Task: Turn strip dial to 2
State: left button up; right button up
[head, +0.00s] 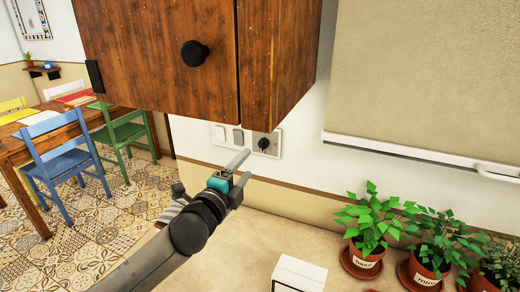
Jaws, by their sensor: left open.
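A strip of light plates (219,132) is on the wall under the wooden cabinet. A black dial (263,143) sits on the grey plate at its right end. The dial's number marks are too small to read. My left gripper (248,164) is in front of and slightly below the dial in the picture. Its two grey fingers are apart, with nothing seen between them. The fingertips look apart from the dial, though the depth is hard to tell. My right gripper is not in view.
A wooden cabinet (160,55) with a black knob (194,53) hangs just above the strip. A white box (300,272) stands on the counter (250,235). Several potted herbs (372,228) stand at the right, below a blind (430,75). A table and chairs are at the left.

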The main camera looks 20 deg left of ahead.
aim_at(261, 148)
pick_arm(q)
jog(key=w, duration=0.6)
jog(key=w+d, duration=0.1)
jog(key=w, duration=0.2)
jog(key=shift+w+b, duration=0.3)
jog(key=shift+w, duration=0.1)
jog(key=shift+a, duration=0.1)
grip_shut()
